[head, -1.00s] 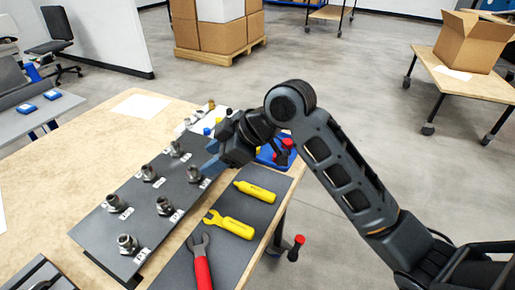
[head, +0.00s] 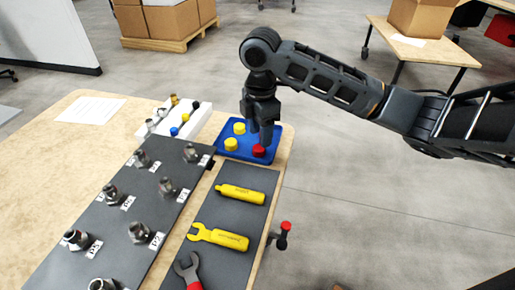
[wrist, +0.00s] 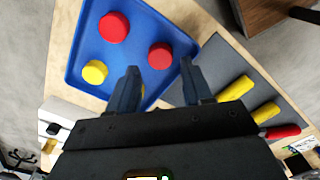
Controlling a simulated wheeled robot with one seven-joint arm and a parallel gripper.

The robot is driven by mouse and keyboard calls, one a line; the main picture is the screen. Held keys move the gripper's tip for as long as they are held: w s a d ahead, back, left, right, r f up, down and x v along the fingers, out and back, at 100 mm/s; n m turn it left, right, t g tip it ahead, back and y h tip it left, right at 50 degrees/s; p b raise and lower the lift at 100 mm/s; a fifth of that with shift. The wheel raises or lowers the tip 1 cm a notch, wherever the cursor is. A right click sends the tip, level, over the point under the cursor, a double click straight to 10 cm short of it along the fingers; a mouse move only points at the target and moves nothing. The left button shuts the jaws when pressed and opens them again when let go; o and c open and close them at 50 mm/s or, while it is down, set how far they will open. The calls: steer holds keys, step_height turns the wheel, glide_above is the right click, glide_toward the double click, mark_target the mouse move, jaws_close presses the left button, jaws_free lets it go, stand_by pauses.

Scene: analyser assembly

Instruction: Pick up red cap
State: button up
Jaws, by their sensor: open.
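The blue tray (head: 222,153) stands at the table's right edge in the head view. A red cap (head: 258,151) lies in its near right part, just below my gripper (head: 260,131). The wrist view shows two red caps in the tray, one (wrist: 161,55) between and beyond the fingertips and one (wrist: 114,27) further off. The second red cap is hidden behind my gripper in the head view. Yellow caps (head: 239,128) (head: 231,144) lie on the tray's left side. My gripper (wrist: 159,68) is open and empty, pointing down over the tray.
A dark mat (head: 225,228) with yellow tools (head: 240,194) and a red-handled wrench (head: 187,269) lies in front of the tray. A grey panel with metal fittings (head: 139,231) is to the left. A white rack (head: 190,126) stands beside the tray.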

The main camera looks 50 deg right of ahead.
mark_target(258, 148)
steer(key=shift+w+a+f, duration=0.1)
steer(key=shift+a+f, duration=0.05)
steer(key=shift+f, duration=1)
steer(key=shift+w+a+f, duration=0.1)
steer(key=shift+a+f, duration=0.05)
steer(key=shift+f, duration=0.95)
steer(key=c, duration=0.8)
